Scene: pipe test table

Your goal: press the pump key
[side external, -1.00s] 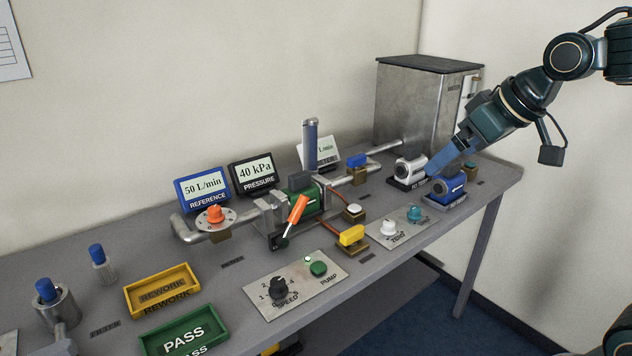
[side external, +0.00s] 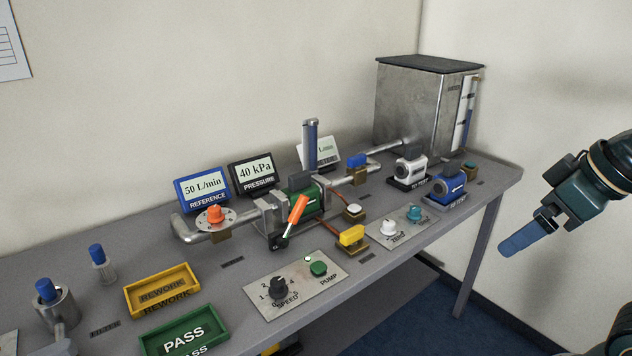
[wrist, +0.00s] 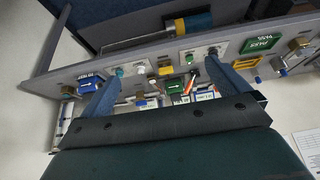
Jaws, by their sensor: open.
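The pump key (side external: 318,268) is a round green button beside the PUMP label on a light panel (side external: 283,303), which also carries a black SPEED knob (side external: 279,287). A small pale lamp (side external: 308,258) sits just behind the key. My gripper (side external: 520,242) is off the bench's front at the right, well apart from the key and touching nothing. Only one blue finger shows clearly there. In the wrist view my gripper (wrist: 162,70) shows two blue fingers spread wide, open and empty, with the bench beyond them.
Blue (side external: 445,190) and silver (side external: 410,167) meters stand at the right end. Space before the bench is clear.

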